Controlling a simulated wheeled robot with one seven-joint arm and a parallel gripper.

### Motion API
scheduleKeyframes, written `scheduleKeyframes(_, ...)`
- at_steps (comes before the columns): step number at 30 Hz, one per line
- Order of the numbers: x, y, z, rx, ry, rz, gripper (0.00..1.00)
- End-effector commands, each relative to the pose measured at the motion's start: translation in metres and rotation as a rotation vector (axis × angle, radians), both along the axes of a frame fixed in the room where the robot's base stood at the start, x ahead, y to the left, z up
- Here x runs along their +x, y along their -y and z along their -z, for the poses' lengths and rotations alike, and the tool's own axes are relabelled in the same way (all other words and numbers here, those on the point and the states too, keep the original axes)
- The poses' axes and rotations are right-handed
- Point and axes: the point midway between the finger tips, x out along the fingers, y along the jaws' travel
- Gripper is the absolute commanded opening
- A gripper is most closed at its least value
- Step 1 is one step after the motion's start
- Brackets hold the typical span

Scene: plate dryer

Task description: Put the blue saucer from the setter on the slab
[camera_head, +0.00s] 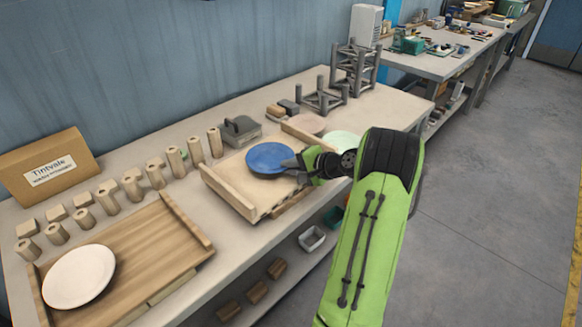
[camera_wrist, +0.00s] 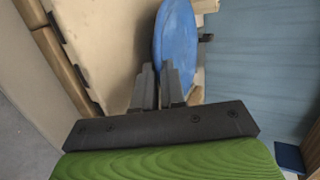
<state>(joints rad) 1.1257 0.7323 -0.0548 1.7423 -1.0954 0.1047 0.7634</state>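The blue saucer (camera_head: 270,158) is over a pale board with raised wooden side rails (camera_head: 228,190). My gripper (camera_head: 298,164) is at the saucer's right rim, coming from the right. In the wrist view, the two dark fingers (camera_wrist: 158,88) are close together with the near rim of the blue saucer (camera_wrist: 177,40) between them, so my gripper looks shut on the rim. I cannot tell whether the saucer touches the board. A brown wooden board with rails (camera_head: 150,245) at front left bears a cream plate (camera_head: 78,276). No label shows which board is setter or slab.
Several wooden posts (camera_head: 155,176) stand along the wall side, with a cardboard box (camera_head: 48,168) at left. Grey racks (camera_head: 354,68) stand at the back. Much of the brown board is bare.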

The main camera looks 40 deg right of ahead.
Motion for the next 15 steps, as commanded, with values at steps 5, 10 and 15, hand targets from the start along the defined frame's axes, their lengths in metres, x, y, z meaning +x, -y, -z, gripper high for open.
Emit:
scheduleKeyframes(5,0.000,0.000,0.000,0.001,-0.001,0.000,0.34)
scheduleKeyframes(10,0.000,0.000,0.000,0.001,-0.002,0.000,0.34)
scheduleKeyframes(15,-0.011,0.003,-0.009,0.001,-0.004,0.005,0.34)
